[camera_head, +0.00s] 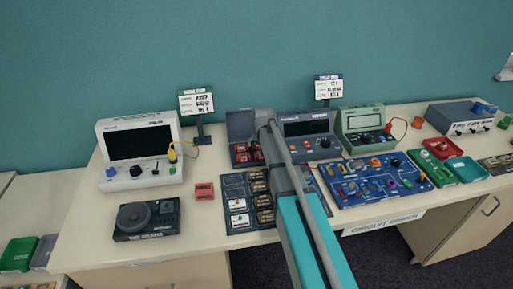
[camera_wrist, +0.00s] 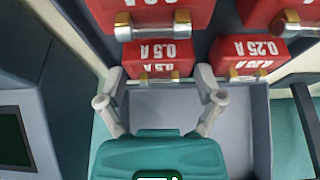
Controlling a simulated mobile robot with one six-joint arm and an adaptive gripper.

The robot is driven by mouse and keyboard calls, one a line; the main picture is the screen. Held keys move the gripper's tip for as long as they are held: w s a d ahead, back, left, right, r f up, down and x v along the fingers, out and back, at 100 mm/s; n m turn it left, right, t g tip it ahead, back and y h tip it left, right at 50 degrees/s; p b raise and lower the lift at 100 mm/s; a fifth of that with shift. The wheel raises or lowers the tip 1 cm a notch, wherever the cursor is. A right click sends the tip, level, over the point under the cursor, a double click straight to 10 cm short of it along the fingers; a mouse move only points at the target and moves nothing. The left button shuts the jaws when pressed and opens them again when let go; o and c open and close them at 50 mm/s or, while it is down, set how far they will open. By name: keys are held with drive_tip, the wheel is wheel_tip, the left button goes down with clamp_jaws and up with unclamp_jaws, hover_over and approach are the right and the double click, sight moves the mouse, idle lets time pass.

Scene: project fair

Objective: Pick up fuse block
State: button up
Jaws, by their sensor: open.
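Red fuse blocks with white lettering and metal ends sit in a grey case. In the wrist view, a block marked 0.5 A (camera_wrist: 152,60) lies ahead of and between the fingertips of my gripper (camera_wrist: 160,76). The fingers are apart and hold nothing. A block marked 0.25 A (camera_wrist: 250,57) stands to its right, and larger red blocks show at the top edge, cut off. In the head view, the open grey case (camera_head: 239,122) with red blocks (camera_head: 240,153) is at the back of the bench, partly hidden by my arm.
A single red block (camera_head: 204,191) lies on the bench left of a dark board (camera_head: 237,204) with several parts. A white instrument (camera_head: 140,150) stands left, a green meter (camera_head: 363,128) right of the case. A blue board (camera_head: 375,182) lies right of my arm.

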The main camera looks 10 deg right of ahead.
drive_tip(key=c, duration=0.8)
drive_tip(key=shift+r, duration=0.15)
drive_tip(key=shift+r+p, duration=0.95)
drive_tip(key=shift+p, duration=0.15)
drive_tip(key=s+d+r+p, duration=0.9)
drive_tip(key=s+r+p, duration=0.1)
drive_tip(key=shift+s+d+r+p, duration=0.2)
drive_tip(key=shift+r+p, duration=0.2)
drive_tip(key=shift+s+a, duration=0.1)
